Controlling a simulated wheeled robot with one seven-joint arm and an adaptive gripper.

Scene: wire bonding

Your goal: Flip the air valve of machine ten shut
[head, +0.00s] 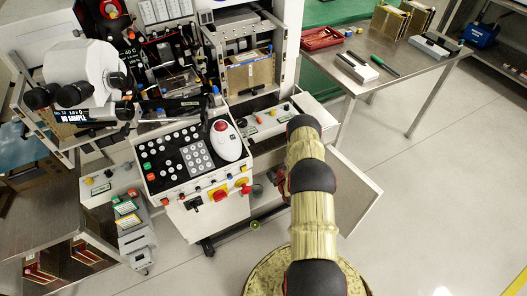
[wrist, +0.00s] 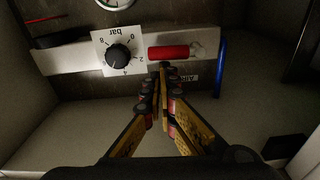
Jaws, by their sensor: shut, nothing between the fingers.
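In the wrist view a red valve handle (wrist: 168,52) lies level in the picture, along a pale horizontal bar. A label reading AIR (wrist: 187,78), upside down, sits just below it. My gripper (wrist: 163,70) is shut and empty, its fingertips just below the handle's left part. I cannot tell whether they touch it. In the head view the bonding machine (head: 195,150) stands at the centre, with my arm reaching down on its right side. The gripper and the valve are hidden there. No machine number is readable.
A black regulator knob (wrist: 118,55) on a white bar scale sits left of the handle, with a round gauge (wrist: 118,3) above. A blue hose (wrist: 220,68) hangs to the right. A steel table (head: 385,75) with trays stands at the back right; floor at right is clear.

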